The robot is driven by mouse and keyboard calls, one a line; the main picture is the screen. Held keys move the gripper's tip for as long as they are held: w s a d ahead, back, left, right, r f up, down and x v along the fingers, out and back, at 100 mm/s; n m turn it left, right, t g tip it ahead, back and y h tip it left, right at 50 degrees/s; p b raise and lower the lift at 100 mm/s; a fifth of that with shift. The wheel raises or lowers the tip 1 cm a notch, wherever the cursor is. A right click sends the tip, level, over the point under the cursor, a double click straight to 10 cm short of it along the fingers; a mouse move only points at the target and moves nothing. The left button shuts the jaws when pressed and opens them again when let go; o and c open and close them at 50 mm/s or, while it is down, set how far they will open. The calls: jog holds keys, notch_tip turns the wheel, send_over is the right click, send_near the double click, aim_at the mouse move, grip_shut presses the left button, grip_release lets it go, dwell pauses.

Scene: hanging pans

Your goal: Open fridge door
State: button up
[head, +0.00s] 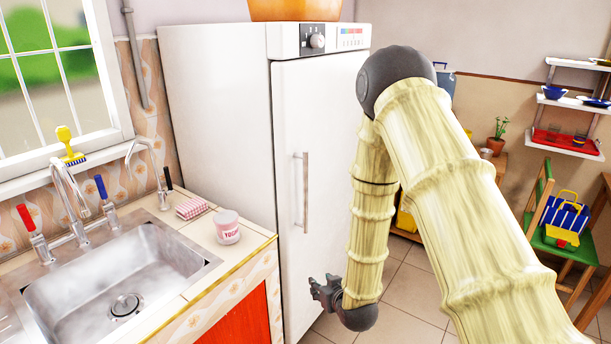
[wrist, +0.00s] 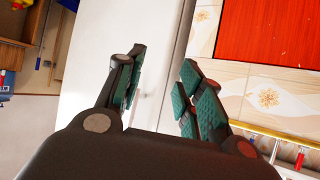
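The tall white fridge (head: 215,120) stands in the middle of the head view, and its door (head: 335,110) looks shut. A long vertical handle (head: 305,193) sits near the door's left edge. My gripper (head: 325,292) is low in front of the door, below the handle and apart from it. In the wrist view my gripper (wrist: 163,88) is open, with nothing between its green-padded fingers. The white fridge surface (wrist: 110,35) shows beyond the fingers there.
Tiled floor (head: 410,290) is clear between.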

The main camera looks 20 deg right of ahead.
aim_at(307, 179)
jog(key=w+d+r+t+p, duration=0.1)
jog(key=w+r+t, duration=0.35)
jog(key=r, duration=0.75)
jog(key=w+d+r+t, duration=0.1)
jog(key=w+r+t, duration=0.1)
jog(key=w+r, duration=0.75)
jog(key=shift+n, duration=0.3)
jog(key=w+p, duration=0.1)
jog(key=w, duration=0.2)
jog(key=w+r+p, duration=0.1)
jog(key=w, duration=0.1)
jog(key=w+r+p, duration=0.1)
jog(key=w, duration=0.2)
jog(key=shift+w+a, duration=0.2)
jog(key=shift+w, duration=0.15)
grip_shut()
